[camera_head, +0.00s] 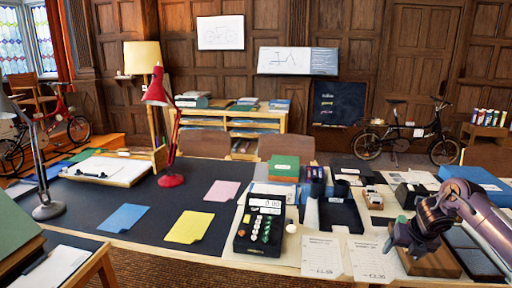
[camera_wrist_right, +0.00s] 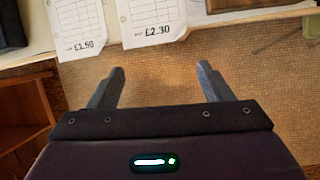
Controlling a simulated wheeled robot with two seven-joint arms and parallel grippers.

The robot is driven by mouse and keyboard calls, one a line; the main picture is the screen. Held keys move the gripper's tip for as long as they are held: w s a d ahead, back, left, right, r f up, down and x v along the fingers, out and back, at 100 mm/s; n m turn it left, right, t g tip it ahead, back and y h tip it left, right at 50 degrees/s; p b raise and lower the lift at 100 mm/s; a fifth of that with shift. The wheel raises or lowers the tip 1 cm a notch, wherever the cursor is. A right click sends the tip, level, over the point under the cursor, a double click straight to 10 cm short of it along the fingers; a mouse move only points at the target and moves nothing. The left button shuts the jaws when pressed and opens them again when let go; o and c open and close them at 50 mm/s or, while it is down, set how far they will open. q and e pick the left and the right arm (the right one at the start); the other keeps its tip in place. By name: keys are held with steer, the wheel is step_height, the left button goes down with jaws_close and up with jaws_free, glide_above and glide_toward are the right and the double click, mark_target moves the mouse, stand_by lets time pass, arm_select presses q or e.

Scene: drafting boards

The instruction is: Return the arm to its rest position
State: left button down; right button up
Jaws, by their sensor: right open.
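Brown carpet (camera_wrist_right: 160,65) shows beyond the fingertips. My left arm and gripper are not in the head view.
Carpet before the table looks clear.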

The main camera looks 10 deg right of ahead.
steer(key=s+a+f+m+y, duration=0.15)
steer(key=a+f+m, duration=0.5)
steer(key=f, duration=0.75)
steer(key=a+f+m+y, duration=0.2)
steer(key=a+f+m, duration=0.1)
steer(key=a+f, duration=0.8)
steer(key=s+a+f+m, duration=0.3)
steer(key=s+f+m, duration=0.3)
steer(key=s+f, duration=0.7)
steer(key=s+a+f+m+g+h, duration=0.1)
steer(key=s+a+f+m, duration=0.2)
steer(key=s+f+m, duration=0.4)
steer(key=s+f, duration=0.6)
steer(key=s, duration=0.1)
steer(key=shift+a+f, duration=0.15)
steer(key=shift+f, duration=0.15)
steer(key=s+a+f+m+g, duration=0.1)
steer(key=s+m, duration=0.1)
steer(key=s, duration=0.5)
steer(key=s+f+m+h, duration=0.1)
steer(key=s+f+m, duration=0.1)
steer(key=s, duration=0.5)
steer(key=s+a+f+m+g, duration=0.1)
steer(key=s+f+m, duration=0.1)
steer(key=s, duration=0.5)
steer(key=shift+s+a+f+m+g+h, duration=0.15)
steer(key=shift+s+a+m+g+h, duration=0.15)
steer(key=shift+s+h, duration=0.1)
steer(key=shift+c, duration=0.3)
